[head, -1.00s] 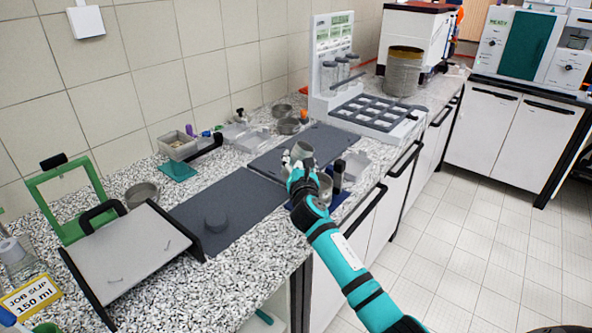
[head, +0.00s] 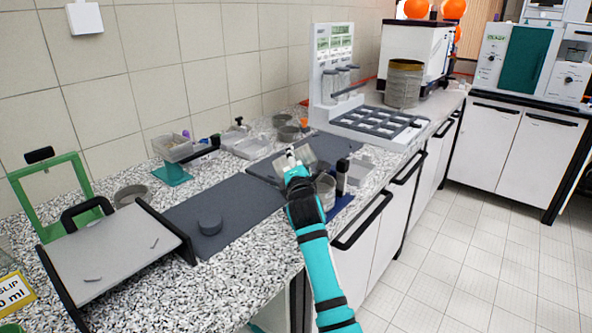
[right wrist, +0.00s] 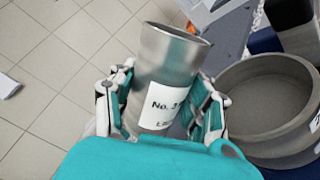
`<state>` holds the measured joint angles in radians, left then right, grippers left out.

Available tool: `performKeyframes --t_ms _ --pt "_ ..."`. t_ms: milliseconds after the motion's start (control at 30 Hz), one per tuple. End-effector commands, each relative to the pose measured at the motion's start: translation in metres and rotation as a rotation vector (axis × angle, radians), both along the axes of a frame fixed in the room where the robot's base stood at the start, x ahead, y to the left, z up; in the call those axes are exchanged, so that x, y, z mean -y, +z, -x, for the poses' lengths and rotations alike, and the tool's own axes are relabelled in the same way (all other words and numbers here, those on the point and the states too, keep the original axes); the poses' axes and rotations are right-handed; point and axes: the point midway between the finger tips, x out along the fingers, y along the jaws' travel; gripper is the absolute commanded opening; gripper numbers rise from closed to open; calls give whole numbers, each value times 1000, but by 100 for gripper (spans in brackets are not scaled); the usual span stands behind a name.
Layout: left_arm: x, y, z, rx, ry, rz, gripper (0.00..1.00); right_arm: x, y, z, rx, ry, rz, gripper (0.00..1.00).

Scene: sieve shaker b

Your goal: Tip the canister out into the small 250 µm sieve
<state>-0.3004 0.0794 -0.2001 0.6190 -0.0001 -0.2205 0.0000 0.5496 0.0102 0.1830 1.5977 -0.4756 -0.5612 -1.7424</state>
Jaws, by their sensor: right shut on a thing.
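My right gripper (head: 297,168) is shut on the metal canister (head: 308,160), above the dark mat near the bench's front edge. My left gripper is not in view.
A dark upright object (head: 342,178) stands close beside the sieve. A white tray (head: 360,166) lies to the right. A white rack unit (head: 375,125) stands behind, a tilted board (head: 110,250) at left.

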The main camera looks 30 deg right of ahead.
Motion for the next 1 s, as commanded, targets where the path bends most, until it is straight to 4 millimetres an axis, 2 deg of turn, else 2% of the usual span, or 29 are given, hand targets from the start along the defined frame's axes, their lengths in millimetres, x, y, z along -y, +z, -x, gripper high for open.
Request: performKeyframes --t_ms 67,167,300,500,700,1000 --pt "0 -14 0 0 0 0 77 -1 -5 0 23 1 -40 0" --pt "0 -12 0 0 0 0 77 1 -9 1 87 1 -187 0" --pt "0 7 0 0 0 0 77 6 6 3 195 1 -414 0" --pt "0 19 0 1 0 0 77 13 13 6 279 0 -597 0" --pt "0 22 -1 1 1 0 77 15 14 7 314 2 -673 0" --pt "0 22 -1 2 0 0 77 16 14 7 317 1 -677 0"
